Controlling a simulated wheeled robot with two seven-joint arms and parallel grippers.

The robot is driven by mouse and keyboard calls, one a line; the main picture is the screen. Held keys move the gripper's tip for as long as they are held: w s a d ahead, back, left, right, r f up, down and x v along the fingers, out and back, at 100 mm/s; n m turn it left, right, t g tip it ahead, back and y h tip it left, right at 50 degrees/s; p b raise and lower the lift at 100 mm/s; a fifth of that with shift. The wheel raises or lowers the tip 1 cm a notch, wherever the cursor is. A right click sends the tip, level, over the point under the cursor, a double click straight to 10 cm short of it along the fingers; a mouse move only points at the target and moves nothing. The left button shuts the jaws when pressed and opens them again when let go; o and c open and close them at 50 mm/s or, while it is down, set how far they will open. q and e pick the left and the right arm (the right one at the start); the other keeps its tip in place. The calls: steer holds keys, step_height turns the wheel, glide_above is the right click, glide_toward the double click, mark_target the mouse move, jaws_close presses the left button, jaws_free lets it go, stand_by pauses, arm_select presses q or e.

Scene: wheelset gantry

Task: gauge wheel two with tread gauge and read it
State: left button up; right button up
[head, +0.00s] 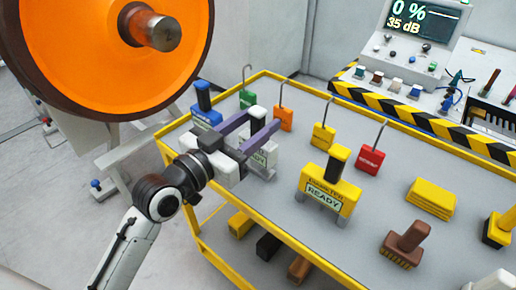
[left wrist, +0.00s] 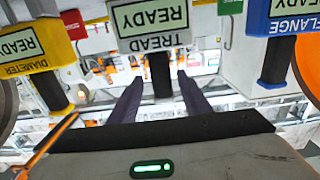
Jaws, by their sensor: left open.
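The tread gauge (head: 268,157) is a grey block with a READY label, standing on the cart top and partly hidden by my left gripper (head: 264,119). In the left wrist view the tread gauge (left wrist: 150,22) shows its TREAD label and a dark handle. My left gripper (left wrist: 160,80) is open, its two purple fingers on either side of that handle, with gaps showing. An orange wheel (head: 85,55) with a dark rim and steel axle end is at the upper left; no number shows on it. My right gripper is not in view.
The blue flange gauge (head: 205,117) stands left of the tread gauge, the yellow diameter gauge (head: 330,192) right. Several coloured tags with hooked wires stand behind. A brown brush (head: 405,245) and yellow pads (head: 432,198) lie at right. A console (head: 415,45) reads 0 % and 35 dB.

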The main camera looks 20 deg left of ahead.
arm_select(q)
steer(key=x, duration=0.4)
steer(key=shift+w+r, duration=0.15)
steer(key=shift+w, duration=0.25)
jaws_close()
steer(key=shift+r, duration=0.1)
